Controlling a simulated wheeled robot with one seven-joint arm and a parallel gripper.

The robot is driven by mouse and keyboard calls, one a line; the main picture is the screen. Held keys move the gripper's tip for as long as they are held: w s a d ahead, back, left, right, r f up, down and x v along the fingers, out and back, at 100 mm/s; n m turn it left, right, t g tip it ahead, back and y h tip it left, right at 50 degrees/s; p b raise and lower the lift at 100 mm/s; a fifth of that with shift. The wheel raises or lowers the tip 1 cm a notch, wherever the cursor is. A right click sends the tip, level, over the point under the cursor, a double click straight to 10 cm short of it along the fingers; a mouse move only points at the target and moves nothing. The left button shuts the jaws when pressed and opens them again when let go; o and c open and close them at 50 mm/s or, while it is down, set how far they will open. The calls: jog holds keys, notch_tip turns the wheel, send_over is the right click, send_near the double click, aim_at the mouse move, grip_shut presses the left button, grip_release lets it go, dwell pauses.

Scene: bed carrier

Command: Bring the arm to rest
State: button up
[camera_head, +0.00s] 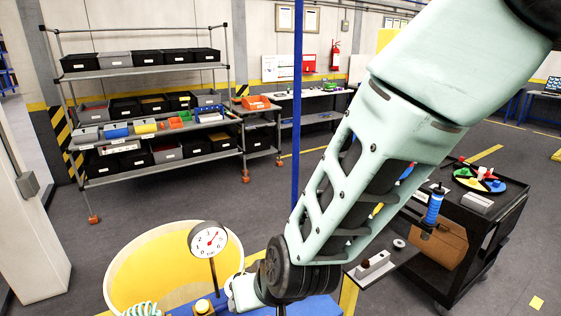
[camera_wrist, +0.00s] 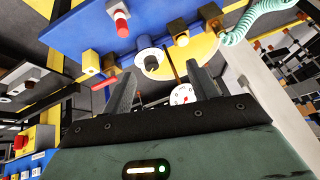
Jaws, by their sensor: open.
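My gripper (camera_wrist: 163,82) shows in the wrist view with its two dark fingers apart and nothing visible held between them. Beyond the fingers is a blue panel (camera_wrist: 95,38) with a red knob (camera_wrist: 121,25), yellow fittings and a white-faced gauge (camera_wrist: 182,94). I cannot tell how far the fingers are from these parts. In the head view my pale green arm reaches from the upper right down to the bottom middle, and its lower end is beside the gauge (camera_head: 208,239). The fingers are not clear in that view.
A large yellow round shape (camera_head: 150,262) and a blue surface (camera_head: 318,306) lie at the bottom of the head view. A blue post (camera_head: 297,110) stands near the arm. A black cart (camera_head: 485,225) is at right, a bin rack (camera_head: 150,70) at back left. Open floor lies between.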

jog(key=s+d+n+g+h+b, duration=0.3)
jog(key=s+d+b, duration=0.6)
jog(key=s+d, duration=0.6)
jog(key=d+f+g, duration=0.1)
jog(key=d, duration=0.3)
jog(key=shift+s+d+g+h, duration=0.15)
jog(key=shift+g+h, duration=0.15)
jog(key=shift+g, duration=0.1)
dwell(1.2)
